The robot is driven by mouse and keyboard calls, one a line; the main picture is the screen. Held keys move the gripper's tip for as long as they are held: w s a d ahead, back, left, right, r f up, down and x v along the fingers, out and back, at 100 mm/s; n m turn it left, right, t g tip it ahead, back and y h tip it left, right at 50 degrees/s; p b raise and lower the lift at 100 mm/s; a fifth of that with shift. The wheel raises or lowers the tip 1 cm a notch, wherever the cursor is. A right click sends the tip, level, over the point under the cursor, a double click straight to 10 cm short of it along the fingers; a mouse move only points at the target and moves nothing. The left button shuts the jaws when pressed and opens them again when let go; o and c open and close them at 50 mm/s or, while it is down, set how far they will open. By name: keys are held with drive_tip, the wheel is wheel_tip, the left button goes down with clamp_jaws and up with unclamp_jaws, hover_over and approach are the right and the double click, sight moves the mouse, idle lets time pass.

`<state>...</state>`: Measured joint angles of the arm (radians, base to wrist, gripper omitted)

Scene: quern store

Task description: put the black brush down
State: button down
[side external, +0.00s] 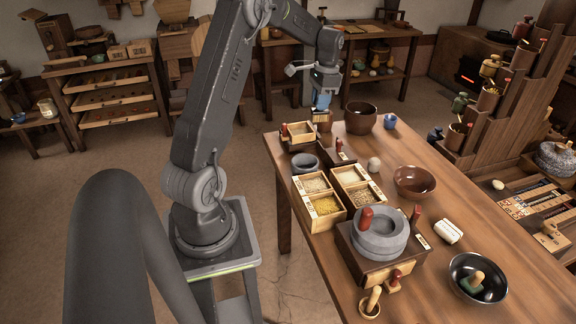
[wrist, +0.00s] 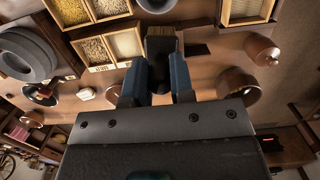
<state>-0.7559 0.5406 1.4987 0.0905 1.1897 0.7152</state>
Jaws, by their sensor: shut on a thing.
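The black brush (wrist: 161,50) is between the blue fingers of my gripper (wrist: 160,82) in the wrist view, with its brownish bristles pointing away from the palm. My gripper is shut on it. In the side external view my gripper (side external: 322,100) is at the far end of the wooden table (side external: 470,255), pointing down. The lower end of the brush (side external: 322,116) shows just below the fingers, close above the tabletop. I cannot tell whether it touches the table.
A wooden tray (side external: 300,145) stands left of the brush and a dark brown bowl (side external: 361,119) right of it. Grain boxes (side external: 325,206), a stone quern (side external: 380,235) and a reddish bowl (side external: 414,181) stand nearer. The table's right middle has free room.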

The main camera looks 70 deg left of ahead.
drive_tip(key=s+a+n, duration=0.2)
drive_tip(key=s+a, duration=0.5)
drive_tip(key=s, duration=0.1)
drive_tip(key=shift+w+a+f, duration=0.1)
drive_tip(key=shift+f, duration=5.1)
drive_tip(key=shift+w+f, duration=0.1)
drive_tip(key=shift+f, duration=5.05)
drive_tip(key=shift+f, duration=0.1)
drive_tip(key=c, duration=1)
unclamp_jaws()
